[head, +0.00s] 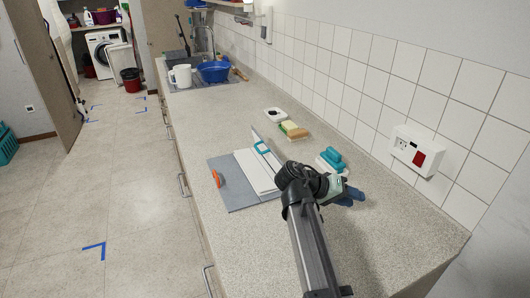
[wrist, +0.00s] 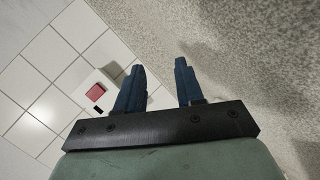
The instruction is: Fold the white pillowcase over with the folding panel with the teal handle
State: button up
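A grey folding board (head: 236,196) lies on the counter, with an orange handle (head: 217,178) at its left. The white pillowcase (head: 254,171) lies flat on it as a narrow white strip. The panel with the teal handle (head: 262,148) is at the board's right side and looks seen nearly edge-on; I cannot tell its exact tilt. My arm hides the board's near right corner. My gripper (head: 352,196) is over the counter, right of the board and apart from it. In the wrist view my gripper (wrist: 158,78) has its blue fingers apart with nothing between them.
A teal-topped brush (head: 331,158), a sponge (head: 293,130) and a small white dish (head: 275,115) stand between board and tiled wall. A socket box with a red switch (head: 413,150) is on the wall. A white mug (head: 181,76) and blue basin (head: 214,72) are far back. The near counter is clear.

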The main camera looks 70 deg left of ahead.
jog(key=s+a+n+t+y, duration=0.1)
jog(key=s+a+n+y, duration=0.2)
jog(key=s+a, duration=0.5)
jog(key=s+a+n+t+y, duration=0.2)
jog(key=s+a+n, duration=0.3)
jog(key=s+a, duration=0.4)
jog(key=s+a+n+t+y, duration=0.2)
jog(key=s+a+n+y, duration=0.2)
jog(key=s+a, duration=0.4)
jog(key=shift+s+a+y, duration=0.2)
jog(key=shift+s+y, duration=0.1)
jog(key=shift+s, duration=0.7)
jog(key=shift+s+a+y, duration=0.15)
jog(key=shift+s+y, duration=0.15)
jog(key=shift+s, duration=0.65)
jog(key=x, duration=1.3)
jog(key=shift+w+a+r, duration=0.1)
jog(key=shift+w+r, duration=0.2)
grip_shut()
